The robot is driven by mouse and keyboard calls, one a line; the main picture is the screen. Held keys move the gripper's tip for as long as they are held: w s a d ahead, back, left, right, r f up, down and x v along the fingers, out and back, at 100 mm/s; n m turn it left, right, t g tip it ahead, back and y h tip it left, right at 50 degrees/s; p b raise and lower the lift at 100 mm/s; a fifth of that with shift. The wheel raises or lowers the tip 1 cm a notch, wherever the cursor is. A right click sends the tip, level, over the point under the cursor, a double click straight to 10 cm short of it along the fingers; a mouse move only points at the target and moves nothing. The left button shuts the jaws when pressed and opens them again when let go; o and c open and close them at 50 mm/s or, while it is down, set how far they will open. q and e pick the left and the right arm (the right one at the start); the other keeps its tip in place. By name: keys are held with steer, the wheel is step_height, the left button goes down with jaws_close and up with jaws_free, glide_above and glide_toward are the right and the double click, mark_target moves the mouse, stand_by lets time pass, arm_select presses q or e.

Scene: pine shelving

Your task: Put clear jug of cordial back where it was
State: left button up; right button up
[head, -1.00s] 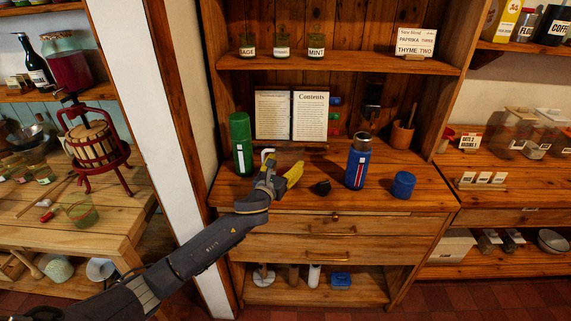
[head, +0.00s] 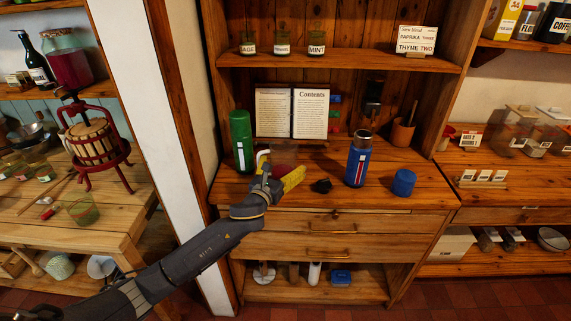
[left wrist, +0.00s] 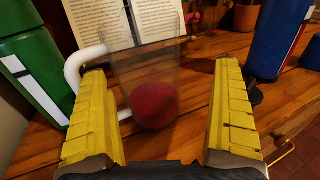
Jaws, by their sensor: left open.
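The clear jug of cordial (left wrist: 150,85) stands on the wooden counter, with dark red liquid low in it and a white handle on its left. In the head view its red cordial (head: 283,170) shows just behind my left gripper (head: 278,174), which hides part of it. In the left wrist view my left gripper (left wrist: 160,100) is open, its yellow fingers on either side of the jug. The left fingertip overlaps the handle; I cannot tell whether it touches. My right gripper is not in view.
A green flask (head: 240,142) stands left of the jug, with an open book (head: 291,114) behind. A dark cap (head: 321,186), a blue flask (head: 358,160) and a blue lid (head: 403,183) stand to the right. Jars stand on the shelf (head: 345,64) above.

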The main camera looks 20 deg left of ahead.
arm_select(q)
steer(key=s+a, duration=0.1)
steer(key=s, duration=0.8)
steer(key=shift+s, duration=0.2)
stand_by(0.6)
